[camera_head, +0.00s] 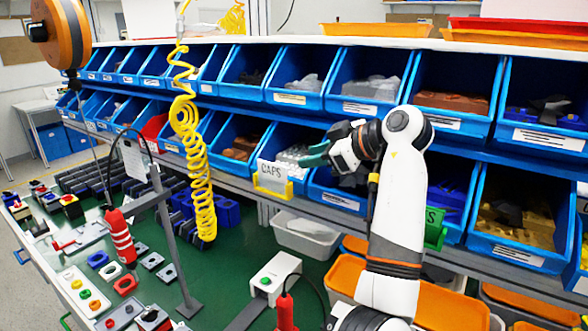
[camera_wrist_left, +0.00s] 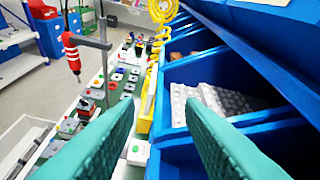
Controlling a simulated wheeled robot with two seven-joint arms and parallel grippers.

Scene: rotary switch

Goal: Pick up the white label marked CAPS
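The white label marked CAPS (camera_head: 272,170) stands in a yellow holder (camera_head: 271,187) on the front of a blue bin in the lower row. In the left wrist view the yellow holder (camera_wrist_left: 147,108) shows nearly edge-on, just beyond and between the fingertips; the lettering cannot be read there. My left gripper (camera_head: 314,155) is to the right of the label in the head view, apart from it. Its teal fingers (camera_wrist_left: 160,105) are spread open with nothing between them. My right gripper is in neither view.
Behind the label, the bin holds pale caps (camera_head: 294,156). Blue bins rise above and beside it. A yellow coiled hose (camera_head: 190,130) hangs to the left. A green label holder (camera_head: 435,228) sits to the right. Small switch parts cover the green table below.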

